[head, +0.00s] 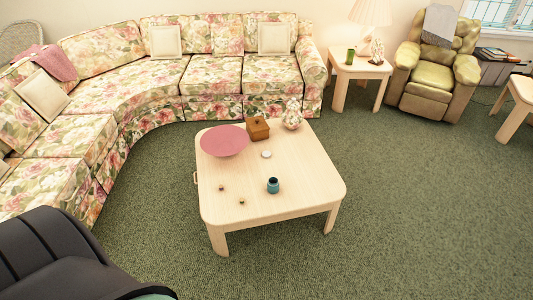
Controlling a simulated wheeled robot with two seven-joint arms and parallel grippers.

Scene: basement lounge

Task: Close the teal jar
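The teal jar (273,186) stands upright near the front right part of the wooden coffee table (300,203). Its top looks dark and open. A small pale round disc (266,154), possibly a lid, lies flat on the table behind the jar, apart from it. Neither of my grippers shows in the head view. A dark part of my own body fills the lower left corner.
The table also holds a pink round plate (224,141), a brown wooden box (258,128), a patterned pot (292,116) and two tiny objects (241,201). A floral sofa (215,75) curves behind and left. Green carpet (420,210) is free in front and to the right.

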